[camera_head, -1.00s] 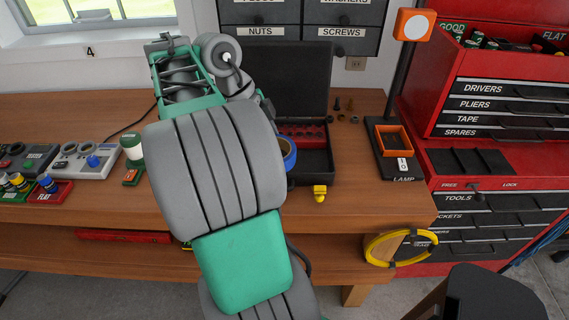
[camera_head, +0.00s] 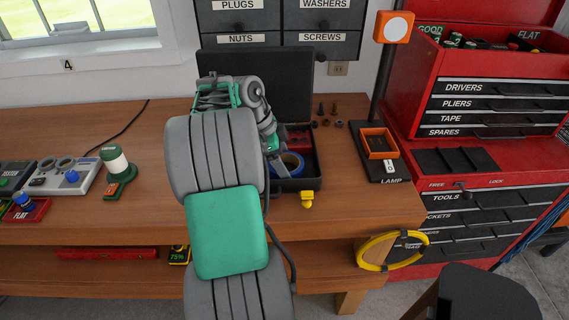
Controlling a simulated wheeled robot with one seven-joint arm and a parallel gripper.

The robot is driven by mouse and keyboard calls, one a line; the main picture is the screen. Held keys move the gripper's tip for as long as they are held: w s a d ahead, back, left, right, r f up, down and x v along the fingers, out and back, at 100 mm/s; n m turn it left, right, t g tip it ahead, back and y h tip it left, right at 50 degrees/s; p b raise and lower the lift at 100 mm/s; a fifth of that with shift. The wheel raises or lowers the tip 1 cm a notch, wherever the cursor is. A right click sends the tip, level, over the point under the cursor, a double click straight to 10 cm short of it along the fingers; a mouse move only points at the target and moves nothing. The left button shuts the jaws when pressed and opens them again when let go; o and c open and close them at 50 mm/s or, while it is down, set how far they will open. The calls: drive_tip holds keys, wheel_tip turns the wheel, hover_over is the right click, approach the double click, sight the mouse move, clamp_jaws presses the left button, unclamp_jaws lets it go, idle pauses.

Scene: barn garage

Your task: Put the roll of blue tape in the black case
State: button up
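The black case (camera_head: 302,184) stands open on the workbench, its lid (camera_head: 296,75) raised at the back. Red inserts (camera_head: 299,136) show in its rear part. The roll of blue tape (camera_head: 293,161) shows as a tilted ring at the front left of the case's interior. I cannot tell whether it rests on the case floor. My gripper (camera_head: 273,147) is at the left side of the case, against or beside the tape. My arm hides most of it and the case's left part, so its fingers' opening and any grip on the tape are unclear.
A yellow item (camera_head: 306,200) lies before the case. A lamp (camera_head: 382,168) with an orange tray stands to the right, beside a red tool chest (camera_head: 470,190). Bolts and nuts (camera_head: 324,115) lie behind. A green-and-white item (camera_head: 115,160) and a grey device (camera_head: 65,176) are at left.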

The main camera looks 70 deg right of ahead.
drive_tip(key=shift+f, duration=0.25)
drive_tip(key=o, duration=1.2)
drive_tip(key=shift+r, duration=0.1)
